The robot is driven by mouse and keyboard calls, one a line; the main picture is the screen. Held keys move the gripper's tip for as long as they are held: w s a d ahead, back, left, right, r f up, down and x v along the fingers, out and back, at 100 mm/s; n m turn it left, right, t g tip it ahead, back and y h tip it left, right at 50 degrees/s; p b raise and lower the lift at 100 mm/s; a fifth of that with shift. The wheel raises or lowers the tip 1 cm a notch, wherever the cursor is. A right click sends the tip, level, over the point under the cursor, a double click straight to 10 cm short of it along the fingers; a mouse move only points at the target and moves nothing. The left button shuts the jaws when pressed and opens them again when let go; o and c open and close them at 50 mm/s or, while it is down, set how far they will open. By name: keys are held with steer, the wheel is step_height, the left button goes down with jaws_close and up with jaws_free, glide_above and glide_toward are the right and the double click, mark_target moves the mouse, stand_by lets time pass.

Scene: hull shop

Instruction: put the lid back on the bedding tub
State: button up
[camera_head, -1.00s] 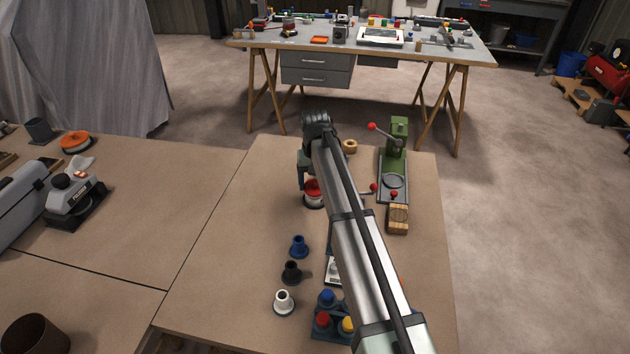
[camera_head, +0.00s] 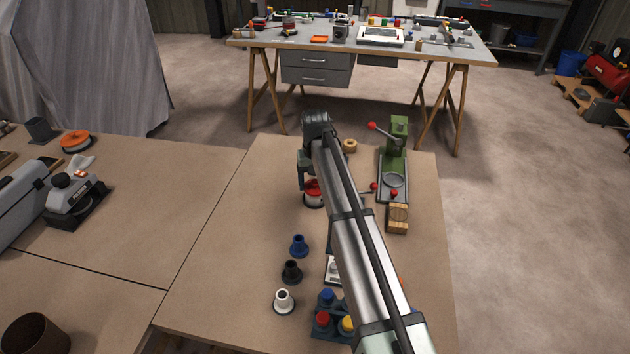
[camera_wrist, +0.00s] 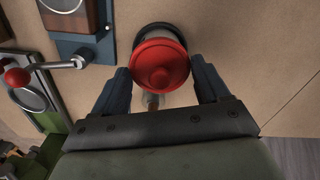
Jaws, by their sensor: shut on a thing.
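The red lid (camera_wrist: 160,68) with a round knob is between the two dark fingers of my gripper (camera_wrist: 161,76) in the wrist view. The gripper is shut on it. The tub (camera_wrist: 158,30), with a dark rim and a pale part, shows partly behind the lid's far edge. In the head view the red lid (camera_head: 312,186) is at the pale tub (camera_head: 314,201), partly hidden by my arm and gripper (camera_head: 307,178). The lid looks over the tub; I cannot tell whether it is seated or just above it.
A green press (camera_head: 394,165) with red-knobbed levers stands right of my arm, with a wooden block (camera_head: 398,219) in front. Blue (camera_head: 299,246), black (camera_head: 291,272) and white (camera_head: 284,302) flanged fittings stand nearer. A tan ring (camera_head: 350,146) lies behind. The bench left of the tub is clear.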

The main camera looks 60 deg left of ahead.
steer(key=o, duration=1)
steer(key=shift+r, duration=0.1)
steer(key=shift+r, duration=3.45)
steer(key=shift+c, duration=0.2)
jaws_close()
steer(key=shift+f, duration=2.55)
